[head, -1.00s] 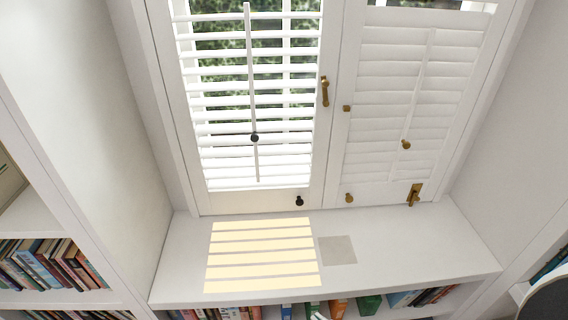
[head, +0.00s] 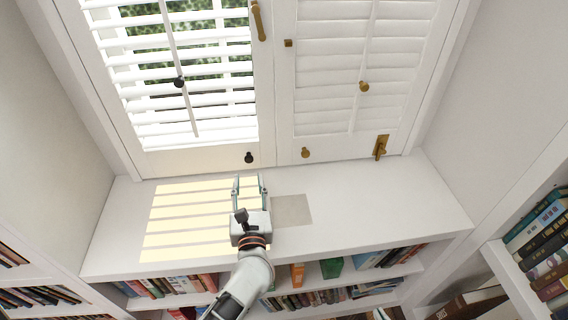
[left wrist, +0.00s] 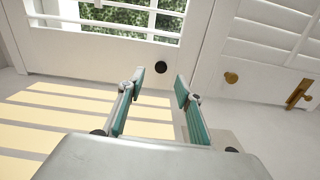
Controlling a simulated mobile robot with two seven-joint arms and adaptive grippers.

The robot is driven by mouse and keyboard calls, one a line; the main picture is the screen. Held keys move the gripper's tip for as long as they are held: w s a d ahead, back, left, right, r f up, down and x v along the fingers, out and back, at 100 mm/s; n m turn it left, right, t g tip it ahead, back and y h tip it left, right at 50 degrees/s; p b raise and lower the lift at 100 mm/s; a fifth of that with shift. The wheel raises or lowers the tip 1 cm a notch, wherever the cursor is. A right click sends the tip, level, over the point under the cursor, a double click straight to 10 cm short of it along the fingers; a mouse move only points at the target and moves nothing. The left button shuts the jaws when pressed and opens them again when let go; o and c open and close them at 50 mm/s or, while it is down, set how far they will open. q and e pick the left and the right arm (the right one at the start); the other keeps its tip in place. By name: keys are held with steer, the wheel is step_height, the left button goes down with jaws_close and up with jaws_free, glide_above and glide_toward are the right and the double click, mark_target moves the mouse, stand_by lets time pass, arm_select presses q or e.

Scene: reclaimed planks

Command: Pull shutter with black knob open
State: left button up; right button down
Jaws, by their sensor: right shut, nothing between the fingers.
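The left shutter (head: 205,148) is white and looks closed in its frame, with its slats tilted open. A black knob (head: 249,157) sits on its bottom rail near the right corner. Another black knob (head: 179,82) is on its tilt rod. My left gripper (head: 249,179) is open and empty over the sill, just in front of the bottom knob. In the left wrist view the bottom knob (left wrist: 162,68) shows beyond and between the two spread fingers (left wrist: 160,86), apart from them. My right gripper is out of view.
The right shutter (head: 340,137) is closed, with brass knobs (head: 305,153) and a brass latch (head: 381,147). A brass handle (head: 258,20) is on the left shutter's right stile. The white sill (head: 380,210) is bare, with bookshelves below and at both sides.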

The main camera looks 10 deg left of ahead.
mark_target(249, 160)
arm_select(q)
steer(key=shift+w+d+f+n, duration=0.2)
steer(key=shift+w+n, duration=0.1)
steer(key=shift+n, duration=0.1)
steer(key=shift+w, duration=0.3)
steer(key=x, duration=0.7)
steer(key=shift+a, duration=0.2)
steer(key=shift+s, duration=0.1)
jaws_close()
